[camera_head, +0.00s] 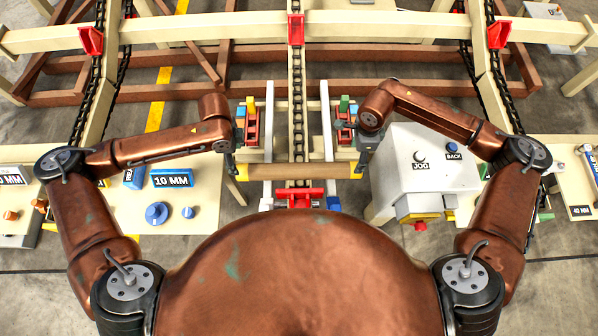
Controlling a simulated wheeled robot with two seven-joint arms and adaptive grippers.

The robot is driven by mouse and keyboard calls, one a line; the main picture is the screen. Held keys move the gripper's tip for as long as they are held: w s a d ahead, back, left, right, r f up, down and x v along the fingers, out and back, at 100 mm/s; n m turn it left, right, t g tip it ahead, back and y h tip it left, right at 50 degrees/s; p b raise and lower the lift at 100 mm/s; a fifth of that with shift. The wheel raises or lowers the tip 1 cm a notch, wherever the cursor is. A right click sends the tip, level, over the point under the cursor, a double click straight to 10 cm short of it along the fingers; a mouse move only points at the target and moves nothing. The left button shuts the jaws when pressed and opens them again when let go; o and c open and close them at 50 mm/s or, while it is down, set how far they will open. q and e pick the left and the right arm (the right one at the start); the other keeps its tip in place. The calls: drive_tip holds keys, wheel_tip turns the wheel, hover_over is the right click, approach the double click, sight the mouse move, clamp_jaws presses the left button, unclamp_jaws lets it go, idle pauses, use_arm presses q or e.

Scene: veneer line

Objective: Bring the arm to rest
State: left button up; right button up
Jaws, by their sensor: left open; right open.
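My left arm (150,147) comes in from the left, bent at the elbow. Its gripper (231,165) points down at the left end of a tan bar (295,171) with yellow ends. My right arm (430,108) reaches in from the right, and its gripper (361,163) points down at the bar's right end. Both grippers are open. The fingertips are small and partly hidden by the wrists, so I cannot tell whether they touch the bar. The bar lies level across the pale rails in front of me.
A black chain (297,80) runs down the middle, with cream beams (380,25) across the back. A grey JOG/BACK box (420,160) stands right, under my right arm. A 10 MM panel (195,205) with blue knobs lies left. Red brackets (300,198) sit before the bar.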

drive_tip(key=shift+r, duration=0.25)
idle(0.4)
